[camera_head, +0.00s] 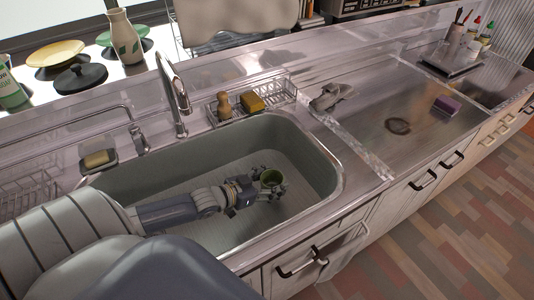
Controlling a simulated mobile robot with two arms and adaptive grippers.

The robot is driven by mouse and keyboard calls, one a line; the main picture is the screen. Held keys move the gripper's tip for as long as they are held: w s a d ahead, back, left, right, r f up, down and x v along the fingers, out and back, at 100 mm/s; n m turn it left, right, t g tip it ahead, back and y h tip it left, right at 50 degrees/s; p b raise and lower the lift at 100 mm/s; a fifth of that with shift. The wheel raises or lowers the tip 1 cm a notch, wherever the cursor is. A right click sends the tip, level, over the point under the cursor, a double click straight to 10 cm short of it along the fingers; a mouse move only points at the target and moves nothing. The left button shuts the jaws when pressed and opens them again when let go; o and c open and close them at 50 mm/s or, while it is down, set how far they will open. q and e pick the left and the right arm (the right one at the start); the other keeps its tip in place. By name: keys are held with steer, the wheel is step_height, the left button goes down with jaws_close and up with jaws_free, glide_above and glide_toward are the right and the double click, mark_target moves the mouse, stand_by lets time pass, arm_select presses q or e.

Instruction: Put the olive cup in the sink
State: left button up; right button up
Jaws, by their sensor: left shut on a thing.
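The olive cup (271,178) is small and green, with its open top facing up toward the camera. It is inside the sink basin (322,190), over the basin's right half. My left gripper (268,184) reaches in from the left and is shut on the cup. I cannot tell whether the cup touches the basin floor. My right gripper is not in view.
A faucet (176,95) rises behind the basin. A wire rack with a yellow sponge (252,102) and a brush (224,106) stands at its back edge. A purple sponge (447,104) lies on the right drainboard. The basin around the cup looks empty.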

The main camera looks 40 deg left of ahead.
mark_target(272, 185)
arm_select(q)
steer(key=shift+f+b, duration=0.4)
steer(key=shift+f, duration=1.75)
steer(key=shift+f, duration=0.2)
steer(key=o, duration=1.2)
steer(key=shift+r, duration=0.1)
